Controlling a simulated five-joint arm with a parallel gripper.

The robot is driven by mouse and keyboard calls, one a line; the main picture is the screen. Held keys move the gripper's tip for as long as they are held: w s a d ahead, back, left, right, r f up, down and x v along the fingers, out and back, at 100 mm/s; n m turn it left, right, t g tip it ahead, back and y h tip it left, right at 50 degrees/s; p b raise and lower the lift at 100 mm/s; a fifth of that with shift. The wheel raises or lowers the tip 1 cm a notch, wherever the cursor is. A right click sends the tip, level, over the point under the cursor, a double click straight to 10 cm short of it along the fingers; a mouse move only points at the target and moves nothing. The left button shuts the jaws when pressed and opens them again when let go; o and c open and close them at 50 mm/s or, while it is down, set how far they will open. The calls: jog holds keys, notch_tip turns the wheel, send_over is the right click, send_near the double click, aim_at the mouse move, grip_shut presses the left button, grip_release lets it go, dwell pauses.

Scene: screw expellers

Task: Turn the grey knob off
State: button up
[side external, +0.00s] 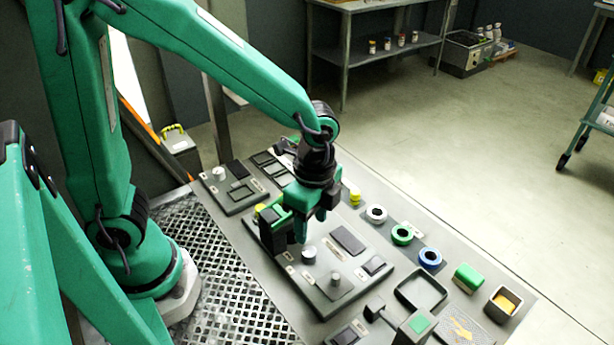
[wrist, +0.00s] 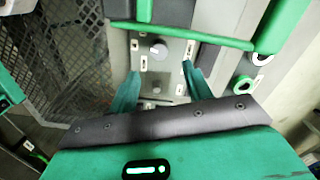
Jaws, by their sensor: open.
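A light grey round knob (side external: 310,254) stands on a grey panel (side external: 345,300), with a second, smaller grey knob (side external: 336,279) beside it. One grey knob (wrist: 158,50) shows in the wrist view, between and beyond the fingertips. Another pale knob (side external: 219,173) sits on a separate plate at the back left. My gripper (side external: 311,225) points down above the panel, just behind the light grey knob and apart from it. Its two green fingers are open and empty, and they also show in the wrist view (wrist: 160,82). Which way the knob is set is too small to tell.
A black block (side external: 274,232) with green parts stands close left of my fingers. White, green and blue rings (side external: 402,235) line the right side. A dark open tray (side external: 421,291) and a green-topped block (side external: 418,325) stand at the front. A green bar (wrist: 185,38) crosses the wrist view.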

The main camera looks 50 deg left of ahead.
aim_at(309, 252)
jog(key=shift+s, duration=0.1)
dwell(0.3)
jog(key=m, duration=0.5)
jog(key=shift+s+a+t, duration=0.1)
jog(key=shift+s+t, duration=0.3)
jog(key=shift+f, duration=0.1)
jog(key=shift+w+f, duration=0.2)
jog(key=shift+f, duration=3.55)
jog(key=c, duration=1)
